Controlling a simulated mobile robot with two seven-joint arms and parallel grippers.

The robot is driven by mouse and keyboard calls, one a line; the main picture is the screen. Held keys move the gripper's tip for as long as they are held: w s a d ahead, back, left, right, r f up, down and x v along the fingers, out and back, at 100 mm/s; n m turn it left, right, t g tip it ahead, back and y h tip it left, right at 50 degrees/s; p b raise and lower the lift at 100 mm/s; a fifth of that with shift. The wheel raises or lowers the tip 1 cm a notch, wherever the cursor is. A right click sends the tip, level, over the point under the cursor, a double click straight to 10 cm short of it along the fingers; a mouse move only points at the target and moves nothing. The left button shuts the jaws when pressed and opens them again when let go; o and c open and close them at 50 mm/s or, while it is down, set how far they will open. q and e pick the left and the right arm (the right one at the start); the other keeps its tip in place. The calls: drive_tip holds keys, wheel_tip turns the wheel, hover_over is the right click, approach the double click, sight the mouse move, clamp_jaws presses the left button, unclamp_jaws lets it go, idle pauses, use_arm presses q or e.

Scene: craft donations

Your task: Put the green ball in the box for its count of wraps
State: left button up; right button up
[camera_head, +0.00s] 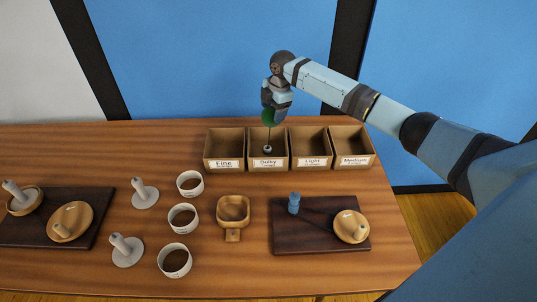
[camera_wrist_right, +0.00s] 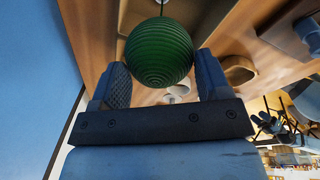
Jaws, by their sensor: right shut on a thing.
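The green ball (camera_head: 268,117) is held between the fingers of my right gripper (camera_head: 272,110), above the box labelled Bulky (camera_head: 267,163). The ball also shows in the right wrist view (camera_wrist_right: 160,52), with fine ridges round it, between the two fingers. To the left of that box is the Fine box (camera_head: 223,164). To its right are the Light box (camera_head: 313,163) and the Medium box (camera_head: 355,162). The small print under the labels is unreadable. My left gripper is out of view.
Several white rings (camera_head: 183,218) stand left of a wooden scoop-like dish (camera_head: 233,209). A dark board (camera_head: 290,240) at the right holds a blue peg (camera_head: 294,203) and a wooden dish (camera_head: 351,227). Another dark board (camera_head: 95,220) lies at the left.

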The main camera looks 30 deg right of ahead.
wheel_tip(320, 180, down, 4)
drive_tip(key=b, duration=0.3)
drive_tip(key=shift+r, duration=0.15)
drive_tip(key=shift+f+b, duration=0.25)
drive_tip(key=shift+b, duration=0.35)
drive_tip(key=o, duration=1)
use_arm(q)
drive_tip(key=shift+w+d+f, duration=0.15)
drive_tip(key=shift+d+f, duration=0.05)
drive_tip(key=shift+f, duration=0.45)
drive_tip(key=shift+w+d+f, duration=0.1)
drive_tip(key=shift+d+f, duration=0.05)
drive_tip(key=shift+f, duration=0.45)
use_arm(e)
drive_tip(key=shift+r, duration=0.15)
use_arm(q)
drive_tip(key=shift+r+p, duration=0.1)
drive_tip(key=shift+p, duration=0.55)
use_arm(e)
drive_tip(key=r, duration=0.4)
drive_tip(key=s+d+r, duration=0.1)
drive_tip(key=r, duration=0.4)
drive_tip(key=s+r, duration=0.1)
drive_tip(key=r, duration=0.3)
drive_tip(key=shift+d+r, duration=0.15)
drive_tip(key=shift+r, duration=0.1)
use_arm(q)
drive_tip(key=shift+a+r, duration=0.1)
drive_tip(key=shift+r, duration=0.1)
